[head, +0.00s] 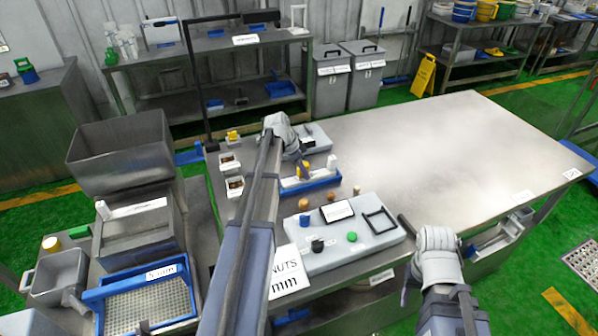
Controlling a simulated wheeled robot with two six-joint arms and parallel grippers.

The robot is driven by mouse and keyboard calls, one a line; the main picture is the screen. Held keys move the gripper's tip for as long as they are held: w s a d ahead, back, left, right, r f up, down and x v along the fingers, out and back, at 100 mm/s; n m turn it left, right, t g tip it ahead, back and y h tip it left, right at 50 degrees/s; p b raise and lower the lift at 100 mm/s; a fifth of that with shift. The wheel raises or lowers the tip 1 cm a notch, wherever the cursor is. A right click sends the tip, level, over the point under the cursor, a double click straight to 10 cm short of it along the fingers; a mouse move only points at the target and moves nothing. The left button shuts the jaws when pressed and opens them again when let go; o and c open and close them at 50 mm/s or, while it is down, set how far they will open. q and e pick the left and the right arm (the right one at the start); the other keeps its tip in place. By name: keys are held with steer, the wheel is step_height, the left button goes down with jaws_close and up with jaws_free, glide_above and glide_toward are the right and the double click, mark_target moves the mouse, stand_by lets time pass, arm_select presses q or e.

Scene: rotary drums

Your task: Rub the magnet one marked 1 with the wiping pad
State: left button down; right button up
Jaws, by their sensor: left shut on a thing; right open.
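My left gripper (302,163) points down over the blue tray (322,182) on the metal table. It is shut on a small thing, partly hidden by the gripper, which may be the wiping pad. An orange-yellow piece shows by its fingertips. My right gripper (407,285) hangs low by the table's front edge, open and mostly hidden behind its wrist. I cannot pick out a magnet marked 1; no such number is readable. A grey panel (372,240) with several coloured knobs and a black square frame (380,221) lies in front of the tray.
A grey box (318,138) stands behind the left gripper. Small white containers (232,187) stand at the table's left edge. A white upright piece (332,161) stands at the blue tray. A metal hopper (120,150) and a blue sieve tray (150,290) are at left. The table's right side is clear.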

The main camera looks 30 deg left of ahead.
mark_target(323, 172)
arm_select(q)
steer(key=shift+w+d, duration=0.7)
steer(key=shift+w, duration=0.1)
steer(key=shift+w, duration=0.1)
steer(key=shift+w+d, duration=1.3)
steer(key=shift+w, duration=0.25)
step_height(323, 172, up, 6)
steer(key=p, duration=0.6)
steer(key=shift+s, duration=0.1)
step_height(323, 172, up, 3)
steer(key=p, duration=0.3)
